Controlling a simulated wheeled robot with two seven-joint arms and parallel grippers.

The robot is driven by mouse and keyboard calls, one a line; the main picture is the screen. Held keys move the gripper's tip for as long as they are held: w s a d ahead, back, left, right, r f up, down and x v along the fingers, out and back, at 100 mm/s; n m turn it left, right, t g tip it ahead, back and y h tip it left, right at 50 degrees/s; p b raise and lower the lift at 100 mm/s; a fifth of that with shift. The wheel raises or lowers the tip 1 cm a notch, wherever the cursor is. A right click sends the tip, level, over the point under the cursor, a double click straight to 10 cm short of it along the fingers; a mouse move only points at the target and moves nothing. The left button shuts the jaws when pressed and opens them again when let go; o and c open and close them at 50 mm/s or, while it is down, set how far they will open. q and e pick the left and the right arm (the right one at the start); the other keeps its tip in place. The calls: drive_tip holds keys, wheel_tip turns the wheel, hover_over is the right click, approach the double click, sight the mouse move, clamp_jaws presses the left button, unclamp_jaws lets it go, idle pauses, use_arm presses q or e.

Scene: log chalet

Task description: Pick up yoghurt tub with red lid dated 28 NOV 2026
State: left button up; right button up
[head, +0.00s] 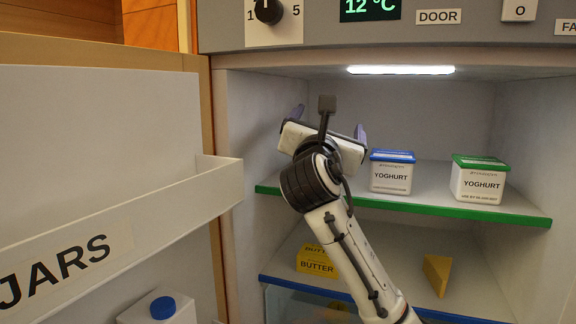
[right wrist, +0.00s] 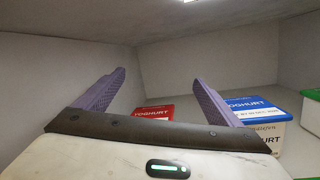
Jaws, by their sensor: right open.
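A yoghurt tub with a red lid (right wrist: 154,113) shows in the right wrist view, ahead and between my fingers. Its body is mostly hidden behind the gripper, and its date cannot be read. In the head view my right arm hides it. My right gripper (head: 330,120) is open and empty, inside the fridge above the green-edged shelf; its purple fingers also show in the right wrist view (right wrist: 158,80). They stand apart from the red-lidded tub. My left gripper is not in view.
A blue-lidded yoghurt tub (head: 391,173) and a green-lidded one (head: 479,180) stand right of my gripper on the green-edged shelf (head: 430,207). Below are butter (head: 316,262) and a yellow wedge (head: 437,274). The open door's JARS rack (head: 130,225) is at left.

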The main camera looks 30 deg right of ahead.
drive_tip(key=shift+w+a+f+g+y+p, duration=0.45)
drive_tip(key=shift+w+a+g+p, duration=0.25)
drive_tip(key=shift+g, duration=0.3)
drive_tip(key=a+f+g, duration=0.1)
drive_tip(key=f+n+g+y+p, duration=0.1)
drive_tip(key=f, duration=0.1)
drive_tip(key=a+f+n+g+y, duration=0.1)
drive_tip(key=g, duration=0.1)
drive_tip(key=shift+s+a+f, duration=0.3)
drive_tip(key=shift+s, duration=0.05)
drive_tip(key=shift+f+y+p, duration=0.25)
drive_tip(key=shift+p, duration=0.05)
drive_tip(key=w+d+f, duration=0.1)
drive_tip(key=w+d, duration=0.1)
drive_tip(key=shift+w+d+f+g, duration=0.1)
drive_tip(key=shift+d+f+g, duration=0.2)
drive_tip(key=shift+d+f, duration=0.05)
drive_tip(key=shift+p+x, duration=0.75)
drive_tip(key=shift+x, duration=2.3)
drive_tip(key=shift+w+a, duration=0.15)
drive_tip(key=c, duration=1.2)
drive_tip(key=shift+r, duration=0.1)
drive_tip(key=shift+c, duration=1.2)
